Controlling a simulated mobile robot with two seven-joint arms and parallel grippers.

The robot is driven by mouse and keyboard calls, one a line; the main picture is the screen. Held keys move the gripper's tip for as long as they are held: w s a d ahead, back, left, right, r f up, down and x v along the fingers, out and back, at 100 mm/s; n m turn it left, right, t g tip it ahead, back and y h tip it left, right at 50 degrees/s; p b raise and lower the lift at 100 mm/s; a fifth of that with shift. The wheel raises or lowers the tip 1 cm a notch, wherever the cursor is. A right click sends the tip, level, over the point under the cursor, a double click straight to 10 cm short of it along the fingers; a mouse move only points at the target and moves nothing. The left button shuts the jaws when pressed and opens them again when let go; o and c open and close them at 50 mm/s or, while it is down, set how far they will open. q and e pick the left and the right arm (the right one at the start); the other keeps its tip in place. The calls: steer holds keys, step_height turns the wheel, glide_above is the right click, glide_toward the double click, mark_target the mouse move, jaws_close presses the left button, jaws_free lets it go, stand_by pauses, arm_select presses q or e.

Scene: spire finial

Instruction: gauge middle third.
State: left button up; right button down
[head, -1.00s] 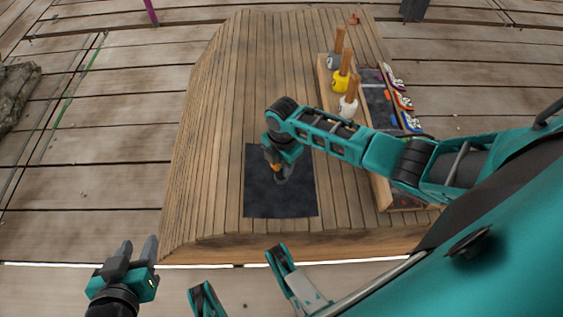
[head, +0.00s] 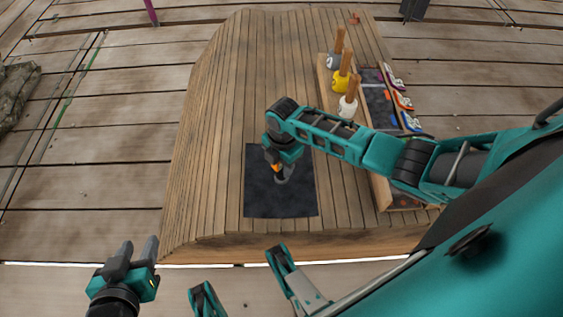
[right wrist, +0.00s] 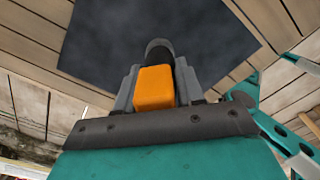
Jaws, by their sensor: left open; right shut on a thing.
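My right gripper (head: 278,166) is above the dark mat (head: 262,203) on the wooden table, pointing down. It is shut on an orange block-shaped piece (right wrist: 154,88), which sits between the two fingers in the right wrist view. A dark grey rounded part (right wrist: 158,47) shows just beyond the orange piece; I cannot tell whether the two are joined. In the head view the held piece is small and mostly hidden by the gripper, and I cannot tell whether it touches the mat. My left gripper (head: 137,256) is open and empty, off the table's near left corner.
A wooden tray (head: 381,190) stands on the right side of the table, partly behind my right arm. Wooden-handled tools with grey (head: 333,61), yellow (head: 341,82) and white (head: 347,107) heads stand there. Several colourful pieces (head: 403,101) line its right side. The table's left half is clear.

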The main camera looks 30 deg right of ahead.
steer(key=shift+r+p, duration=2.45)
steer(key=shift+r, duration=0.05)
steer(key=shift+f+b, duration=0.6)
steer(key=shift+f, duration=0.15)
step_height(320, 180, down, 2)
steer(key=shift+b, duration=0.8)
steer(key=shift+w+f+b, duration=0.1)
steer(key=shift+f+b, duration=0.3)
steer(key=shift+f, duration=0.2)
steer(key=c, duration=0.6)
jaws_free()
